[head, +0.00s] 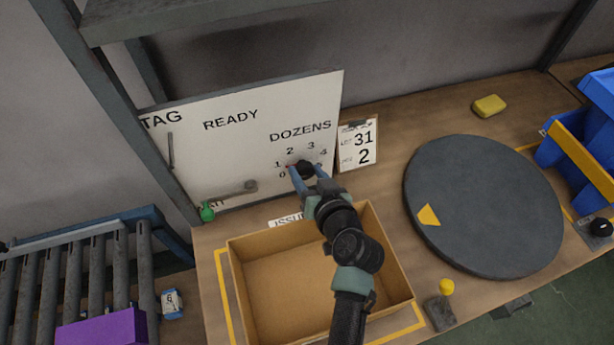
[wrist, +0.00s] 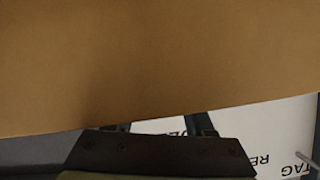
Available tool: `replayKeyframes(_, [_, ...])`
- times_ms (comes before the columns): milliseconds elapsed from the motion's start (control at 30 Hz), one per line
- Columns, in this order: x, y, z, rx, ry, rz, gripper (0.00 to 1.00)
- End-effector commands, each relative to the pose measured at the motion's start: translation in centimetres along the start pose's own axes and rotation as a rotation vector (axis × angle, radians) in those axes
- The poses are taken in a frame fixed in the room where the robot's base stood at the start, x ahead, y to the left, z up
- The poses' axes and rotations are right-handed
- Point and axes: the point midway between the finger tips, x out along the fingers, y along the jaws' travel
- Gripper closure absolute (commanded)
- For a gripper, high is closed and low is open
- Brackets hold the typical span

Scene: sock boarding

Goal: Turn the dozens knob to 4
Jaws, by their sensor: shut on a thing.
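The dozens knob (head: 306,169) is a dark round knob on the white panel (head: 230,150), below the word DOZENS. The numbers 0 to 4 run in an arc around it. My gripper (head: 304,175) is at the knob, its blue fingers on either side, shut on it. The knob's pointer is too small and too covered to read for certain; a small reddish mark shows on its left side, near the 1. In the wrist view, parts of the gripper (wrist: 165,127) show at the bottom, and the knob is hidden.
An open cardboard box (head: 270,270) stands below my arm. A card (head: 357,146) reading 31 and 2 leans right of the panel. A lever (head: 238,189) and a green object (head: 207,211) are left of the knob. A dark turntable (head: 485,205) lies right.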

Motion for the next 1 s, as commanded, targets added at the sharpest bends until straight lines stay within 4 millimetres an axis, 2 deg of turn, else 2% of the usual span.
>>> replayKeyframes(233, [0.0, 0.0, 0.1, 0.002, -0.003, -0.001, 1.0])
replayKeyframes(267, [0.0, 0.0, 0.1, 0.002, -0.003, -0.001, 0.44])
replayKeyframes(400, [0.0, 0.0, 0.1, 0.001, -0.003, -0.001, 0.19])
replayKeyframes(433, [0.0, 0.0, 0.1, 0.001, -0.003, -0.001, 0.17])
replayKeyframes(767, [-0.2, 0.0, 0.1, 0.0, -0.002, 0.0, 0.17])
replayKeyframes(867, [-0.9, 0.1, 0.1, 0.0, -0.001, 0.002, 0.17])
replayKeyframes(1000, [-3.0, 0.1, 0.1, -0.001, -0.002, 0.002, 0.17])
